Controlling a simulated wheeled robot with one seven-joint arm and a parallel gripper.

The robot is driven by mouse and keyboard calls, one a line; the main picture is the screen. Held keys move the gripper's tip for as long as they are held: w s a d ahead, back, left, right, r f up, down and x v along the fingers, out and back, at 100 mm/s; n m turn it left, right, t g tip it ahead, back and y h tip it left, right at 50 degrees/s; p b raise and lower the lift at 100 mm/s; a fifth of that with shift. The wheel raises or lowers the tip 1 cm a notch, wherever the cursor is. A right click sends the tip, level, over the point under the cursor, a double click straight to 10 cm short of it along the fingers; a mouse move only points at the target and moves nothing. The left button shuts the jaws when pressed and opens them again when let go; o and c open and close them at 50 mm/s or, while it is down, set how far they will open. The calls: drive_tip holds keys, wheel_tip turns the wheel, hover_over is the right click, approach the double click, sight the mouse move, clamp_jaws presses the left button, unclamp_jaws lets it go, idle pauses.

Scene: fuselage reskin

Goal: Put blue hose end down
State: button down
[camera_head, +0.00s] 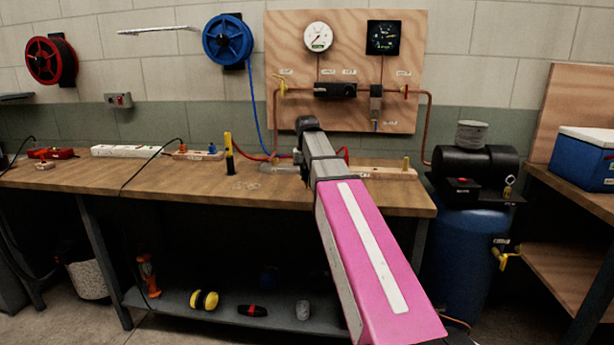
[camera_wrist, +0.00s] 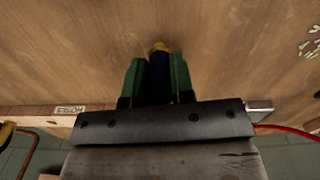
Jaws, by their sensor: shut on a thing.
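In the wrist view, my gripper (camera_wrist: 159,82) has its two green fingers shut on a dark blue hose end (camera_wrist: 158,70) with a brass-yellow tip. The hose end is over the wooden bench top; whether it touches the wood I cannot tell. In the head view, my arm mostly hides the gripper, at the back of the workbench (camera_head: 150,186). The blue hose (camera_head: 256,110) hangs from the blue reel (camera_head: 228,40) on the wall and runs down to the bench near my gripper.
A wooden strip labelled for hoses (camera_wrist: 70,109) lies along the bench's back edge, and a yellow fitting (camera_head: 406,163) stands at its right. A yellow-and-black tool (camera_head: 228,155) stands left of my gripper. A gauge board (camera_head: 345,70) hangs behind. The bench's front middle is clear.

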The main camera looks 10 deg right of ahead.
drive_tip(key=shift+f, duration=0.15)
drive_tip(key=c, duration=1)
unclamp_jaws()
